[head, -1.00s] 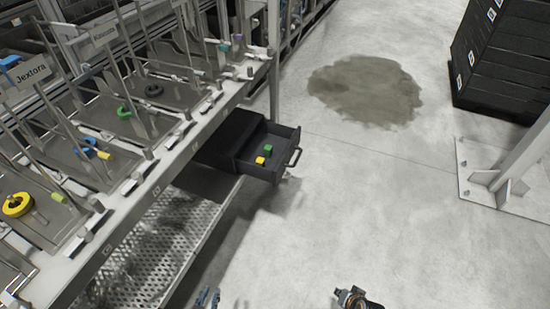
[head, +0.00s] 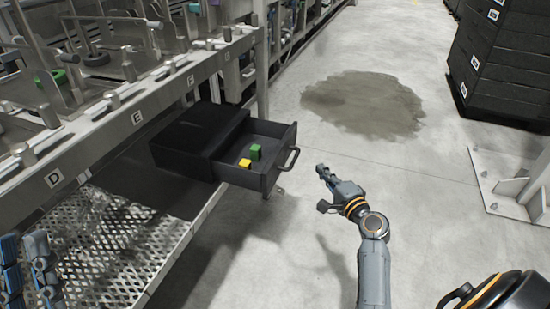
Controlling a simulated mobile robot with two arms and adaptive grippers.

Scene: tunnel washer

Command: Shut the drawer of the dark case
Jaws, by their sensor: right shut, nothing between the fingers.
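The dark case (head: 195,140) sits on the perforated shelf under the bench. Its drawer (head: 262,180) is pulled out to the right, with a handle (head: 292,158) on its front. A green block (head: 255,152) and a yellow block (head: 245,163) lie in the drawer. My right gripper (head: 322,172) is shut and empty, a little to the right of the handle and apart from it. My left gripper (head: 25,248) is open and empty at the lower left, over the shelf and away from the case.
The bench edge (head: 160,82) runs above the case. A metal leg (head: 262,75) stands just behind the drawer. The perforated shelf (head: 120,240) extends to the lower left. The floor right of the drawer is clear, with a dark stain (head: 365,103). Black stacked crates (head: 505,60) stand at the right.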

